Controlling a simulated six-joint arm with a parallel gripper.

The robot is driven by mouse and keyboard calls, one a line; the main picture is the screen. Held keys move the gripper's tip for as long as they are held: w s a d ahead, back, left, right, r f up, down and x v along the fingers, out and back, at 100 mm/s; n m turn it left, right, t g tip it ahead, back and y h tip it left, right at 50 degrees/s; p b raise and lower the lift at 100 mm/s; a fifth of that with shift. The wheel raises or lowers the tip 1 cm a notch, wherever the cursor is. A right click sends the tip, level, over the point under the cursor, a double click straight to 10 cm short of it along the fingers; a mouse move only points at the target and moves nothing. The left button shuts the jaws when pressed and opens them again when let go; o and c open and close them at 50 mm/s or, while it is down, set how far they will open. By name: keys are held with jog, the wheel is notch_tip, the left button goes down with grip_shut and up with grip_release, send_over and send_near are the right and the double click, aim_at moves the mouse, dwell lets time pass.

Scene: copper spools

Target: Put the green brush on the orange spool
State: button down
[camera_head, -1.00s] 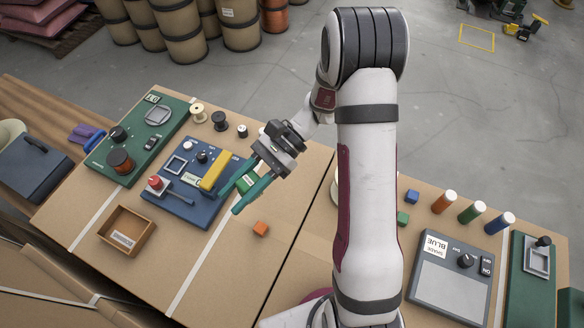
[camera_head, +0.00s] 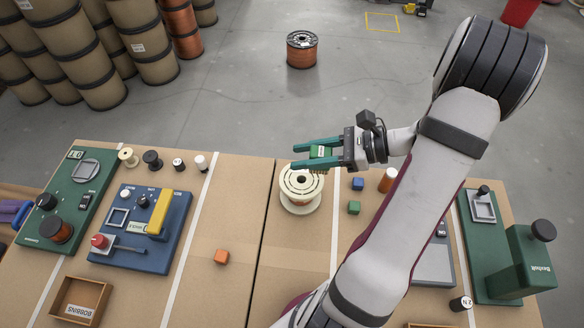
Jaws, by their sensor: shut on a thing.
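My gripper (camera_head: 300,155) is shut on a small green block-like piece with a pale label, the green brush (camera_head: 322,152). It holds the brush between its two teal fingers, in the air at the back middle of the table. The exact height is hard to tell. The brush's sides are partly covered by the fingers.
A blue panel (camera_head: 140,228) and small spools stand at left. A copper reel (camera_head: 302,50) stands on the floor.

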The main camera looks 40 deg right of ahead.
jog(key=x, duration=0.3)
jog(key=shift+w+f, duration=0.4)
jog(key=shift+w, duration=0.05)
notch_tip(320, 180, down, 4)
jog(key=shift+w+f, duration=0.15)
jog(key=shift+w, duration=0.05)
jog(key=shift+f, duration=0.1)
jog(key=c, duration=0.5)
grip_release()
